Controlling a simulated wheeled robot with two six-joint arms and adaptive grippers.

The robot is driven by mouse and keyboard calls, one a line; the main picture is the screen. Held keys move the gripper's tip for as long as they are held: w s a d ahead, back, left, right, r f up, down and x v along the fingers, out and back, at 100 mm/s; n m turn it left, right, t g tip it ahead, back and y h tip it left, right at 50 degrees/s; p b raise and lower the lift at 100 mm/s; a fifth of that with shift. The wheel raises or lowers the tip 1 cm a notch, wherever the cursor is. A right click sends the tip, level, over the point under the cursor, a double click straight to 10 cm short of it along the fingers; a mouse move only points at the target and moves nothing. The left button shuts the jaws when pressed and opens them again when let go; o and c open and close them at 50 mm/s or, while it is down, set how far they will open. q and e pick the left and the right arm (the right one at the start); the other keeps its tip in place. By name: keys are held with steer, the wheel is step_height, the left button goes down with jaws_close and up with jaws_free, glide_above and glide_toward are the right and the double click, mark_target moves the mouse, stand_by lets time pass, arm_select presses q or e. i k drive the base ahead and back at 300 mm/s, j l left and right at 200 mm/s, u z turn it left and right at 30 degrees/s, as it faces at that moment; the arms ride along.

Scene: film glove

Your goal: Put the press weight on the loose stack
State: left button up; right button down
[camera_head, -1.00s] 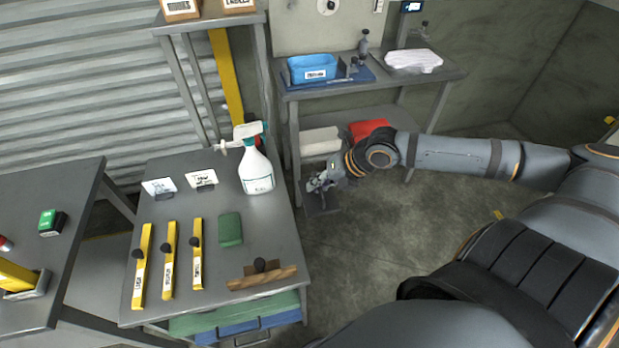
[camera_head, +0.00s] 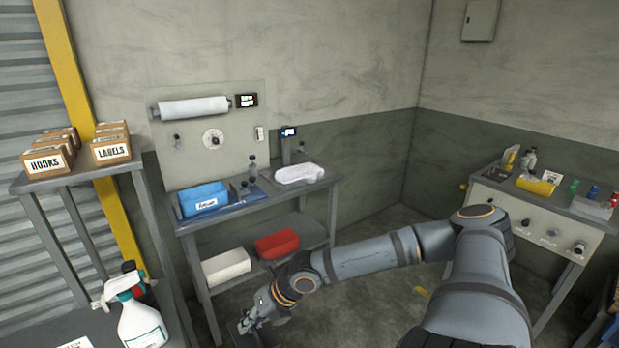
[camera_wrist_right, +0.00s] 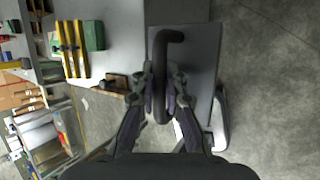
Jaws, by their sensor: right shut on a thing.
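My right gripper (camera_head: 262,312) hangs low in front of the grey bench, below its lower shelf. The right wrist view shows the gripper (camera_wrist_right: 160,98) shut on the black bent handle of the press weight, a flat dark grey slab (camera_wrist_right: 203,60). Only a dark part of the weight (camera_head: 246,335) shows at the bottom of the head view. A white, uneven flat pile (camera_head: 300,172), which looks like the loose stack, lies on the right of the bench top, apart from the gripper. My left gripper is out of view.
The bench (camera_head: 322,190) also bears a blue bin (camera_head: 203,197) and small bottles. A white block (camera_head: 226,266) and a red block (camera_head: 277,243) lie on its lower shelf. A spray bottle (camera_head: 141,322) stands lower left. Open floor lies right of the bench.

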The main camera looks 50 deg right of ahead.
mark_target(294, 176)
steer(key=k+l, duration=0.1)
steer(key=l, duration=0.8)
steer(key=k+l, duration=0.1)
steer(key=l, duration=0.8)
